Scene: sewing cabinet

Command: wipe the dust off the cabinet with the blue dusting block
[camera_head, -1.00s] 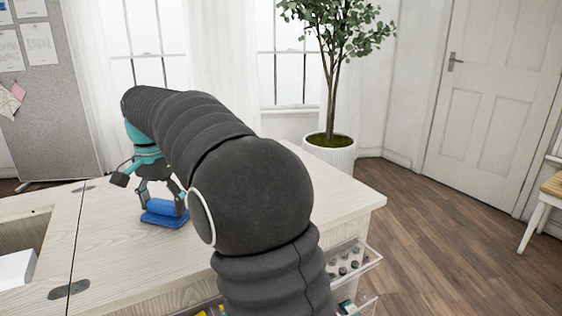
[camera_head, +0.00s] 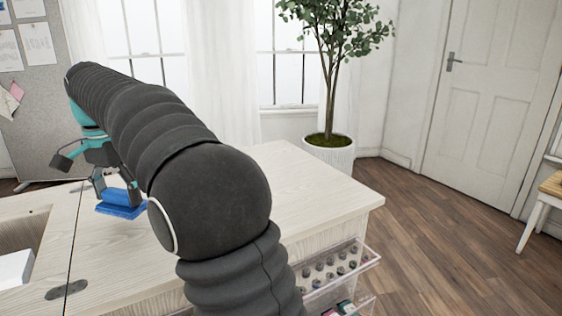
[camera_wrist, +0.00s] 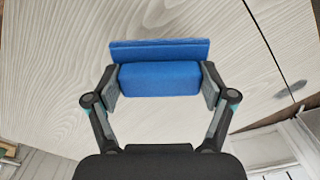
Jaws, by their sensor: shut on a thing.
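The blue dusting block (camera_head: 122,203) is at the cabinet top's left part in the head view, near the seam between panels. It also shows in the wrist view (camera_wrist: 160,78). My gripper (camera_head: 119,190) is shut on the block, with one finger at each end, as the wrist view (camera_wrist: 160,84) shows. The block is at or just above the pale wood cabinet top (camera_head: 300,190); I cannot tell if it touches. No dust stands out on the visible top. My arm hides part of the surface.
A recessed opening (camera_head: 22,232) with a white object (camera_head: 14,268) lies at the left. Metal hinges (camera_head: 68,290) sit on the seam. Clear drawers of small spools (camera_head: 335,268) stick out at the front right. A potted tree (camera_head: 329,152) stands behind. The top's right part is bare.

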